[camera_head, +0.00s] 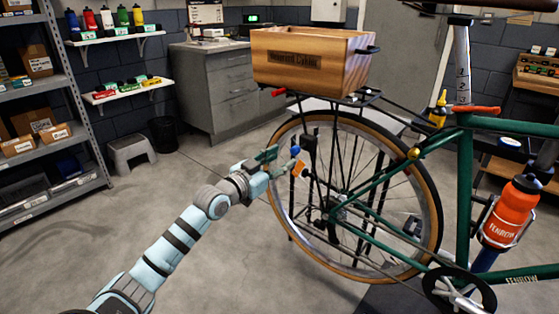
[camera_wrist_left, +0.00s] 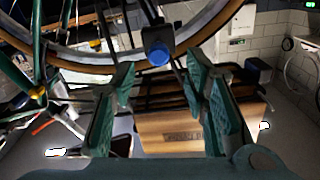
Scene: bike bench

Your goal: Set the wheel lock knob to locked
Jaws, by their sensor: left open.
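A blue knob (camera_head: 295,150) sits at the left side of the bicycle's rear wheel (camera_head: 272,185). In the left wrist view the blue knob (camera_wrist_left: 158,52) is on a dark block at the tyre, between and beyond the fingertips. An orange part (camera_head: 298,169) shows just below it in the head view. My left gripper (camera_head: 278,162) is open, with its green fingers reaching toward the knob. In the left wrist view the open gripper (camera_wrist_left: 161,68) has nothing between its fingers. I cannot read the knob's setting. My right gripper is out of view.
A wooden crate (camera_head: 310,67) sits on the rear rack above the wheel. The green bicycle frame (camera_head: 464,190) with an orange bottle (camera_head: 510,213) is to the right. A grey cabinet (camera_head: 215,82) and step stool (camera_head: 131,152) stand behind. The floor left of the wheel is clear.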

